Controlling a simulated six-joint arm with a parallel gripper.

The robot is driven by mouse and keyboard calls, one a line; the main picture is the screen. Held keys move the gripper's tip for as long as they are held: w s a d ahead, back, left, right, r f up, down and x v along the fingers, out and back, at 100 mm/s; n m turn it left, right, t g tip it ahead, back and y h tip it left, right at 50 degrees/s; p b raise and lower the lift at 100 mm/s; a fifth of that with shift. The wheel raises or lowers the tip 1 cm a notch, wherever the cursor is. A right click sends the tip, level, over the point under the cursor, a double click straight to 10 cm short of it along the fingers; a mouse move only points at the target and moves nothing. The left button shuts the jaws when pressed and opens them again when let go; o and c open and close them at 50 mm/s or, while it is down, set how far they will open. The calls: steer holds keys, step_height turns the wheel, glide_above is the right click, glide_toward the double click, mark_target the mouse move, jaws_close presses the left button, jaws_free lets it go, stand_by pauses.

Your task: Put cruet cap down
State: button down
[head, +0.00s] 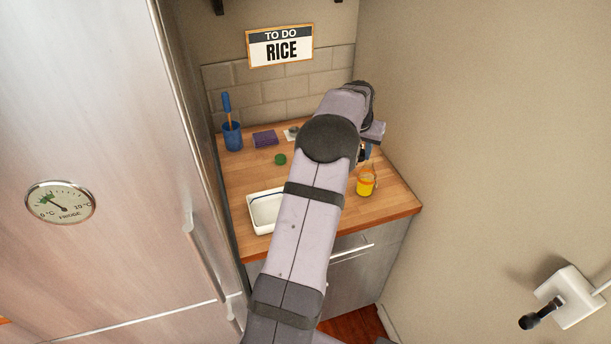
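The cruet (366,182), a small clear vessel with yellow-orange contents, stands on the right part of the wooden counter (395,205). My gripper (363,154) points down just above and behind the cruet, partly hidden by my arm. Its fingers are too small and dark to tell whether they are open or shut, or whether they hold a cap. I cannot make out the cruet cap for certain. A small round green piece (280,159) lies on the counter left of my arm; I cannot tell what it is.
A white tray (258,228) sits at the counter's front, partly behind my arm. A blue cup with a brush (232,136) and a purple sponge (265,138) stand at the back left. The fridge (110,120) bounds the left, a wall (480,120) the right.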

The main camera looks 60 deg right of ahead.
steer(key=w+a+f+m+g+y+b, duration=0.1)
steer(key=w+a+f+m+b, duration=0.15)
steer(key=a+m, duration=0.2)
steer(key=w+a+f+m+g+b, duration=0.2)
steer(key=a+m+b, duration=0.1)
steer(key=a+b, duration=0.15)
steer(key=w+a+f+m+g+y+b, duration=0.1)
steer(key=w+a+f+m+b, duration=0.1)
steer(key=a+m, duration=0.25)
steer(key=shift+s+a+f+p, duration=0.15)
steer(key=shift+f+p, duration=0.4)
steer(key=shift+f, duration=1)
steer(key=shift+a+f+p, duration=0.1)
steer(key=shift+f+p, duration=0.45)
steer(key=shift+f, duration=0.95)
steer(key=shift+s+a+f+p, duration=0.15)
steer(key=shift+f+p, duration=0.4)
steer(key=shift+f, duration=1.55)
steer(key=shift+f, duration=0.2)
steer(key=c, duration=1.2)
jaws_free()
steer(key=shift+r, duration=0.1)
steer(key=shift+r, duration=0.15)
steer(key=b+v, duration=0.3)
steer(key=v, duration=0.9)
steer(key=shift+w, duration=0.1)
